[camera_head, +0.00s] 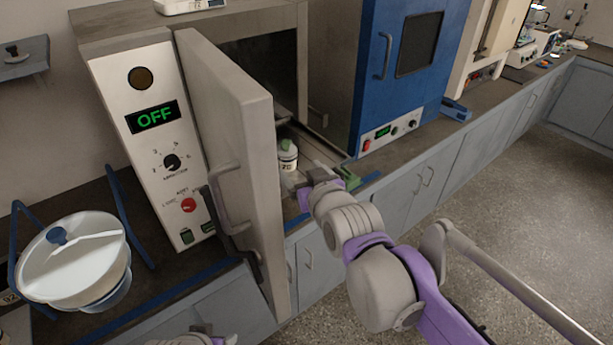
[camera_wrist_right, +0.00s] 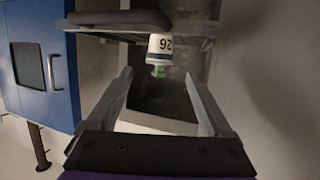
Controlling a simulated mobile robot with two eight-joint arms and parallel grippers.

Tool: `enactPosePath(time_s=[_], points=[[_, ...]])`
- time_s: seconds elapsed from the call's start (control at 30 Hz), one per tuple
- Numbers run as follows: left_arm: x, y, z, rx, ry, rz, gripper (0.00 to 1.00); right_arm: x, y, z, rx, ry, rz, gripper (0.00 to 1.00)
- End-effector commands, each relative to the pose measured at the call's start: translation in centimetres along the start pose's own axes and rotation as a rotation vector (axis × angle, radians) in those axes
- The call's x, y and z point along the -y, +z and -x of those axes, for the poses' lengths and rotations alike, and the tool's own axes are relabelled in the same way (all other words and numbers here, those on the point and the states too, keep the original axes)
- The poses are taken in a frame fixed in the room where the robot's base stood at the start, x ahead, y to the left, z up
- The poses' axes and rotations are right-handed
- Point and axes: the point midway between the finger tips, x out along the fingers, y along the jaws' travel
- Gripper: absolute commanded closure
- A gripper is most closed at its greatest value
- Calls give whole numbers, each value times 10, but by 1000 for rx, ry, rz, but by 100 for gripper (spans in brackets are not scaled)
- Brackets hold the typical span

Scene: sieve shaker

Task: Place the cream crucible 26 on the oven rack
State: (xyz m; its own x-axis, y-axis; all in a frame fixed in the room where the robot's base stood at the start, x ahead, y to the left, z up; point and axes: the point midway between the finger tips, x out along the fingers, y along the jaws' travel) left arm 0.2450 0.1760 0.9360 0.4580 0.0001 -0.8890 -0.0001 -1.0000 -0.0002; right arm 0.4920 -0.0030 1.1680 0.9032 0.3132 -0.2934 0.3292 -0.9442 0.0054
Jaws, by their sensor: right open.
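The cream crucible 26 (camera_head: 288,160) has a green lid and stands upright at the oven's open front. In the right wrist view it (camera_wrist_right: 160,45) appears upside down, its number reading 92, at the grey oven rack (camera_wrist_right: 97,27). My right gripper (camera_head: 308,177) is open and empty, just right of the crucible in the head view. In the wrist view its two fingers (camera_wrist_right: 158,77) are spread, with the crucible ahead between them and apart from both. My left gripper (camera_head: 207,331) shows only in part at the bottom edge; its jaws cannot be made out.
The grey oven door (camera_head: 235,140) stands open left of the crucible. The oven panel (camera_head: 150,140) reads OFF. A blue oven (camera_head: 385,75) stands to the right. A white lidded pot (camera_head: 75,262) is at left. A green object (camera_head: 349,178) lies close by my right gripper.

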Motion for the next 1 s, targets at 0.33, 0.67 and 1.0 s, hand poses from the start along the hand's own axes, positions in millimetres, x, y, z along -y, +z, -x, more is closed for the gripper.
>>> enactPosePath(time_s=[0.33, 0.67, 1.0], points=[[0, -1, 1, -1, 0, 0, 37, 0, 0, 32, 0, 0, 0, 15], [0, -1, 1, -1, 0, 0, 37, -28, 58, 57, 145, 57, -24, 15], [0, -1, 1, -1, 0, 0, 37, -81, 270, 181, 686, 236, -185, 15]])
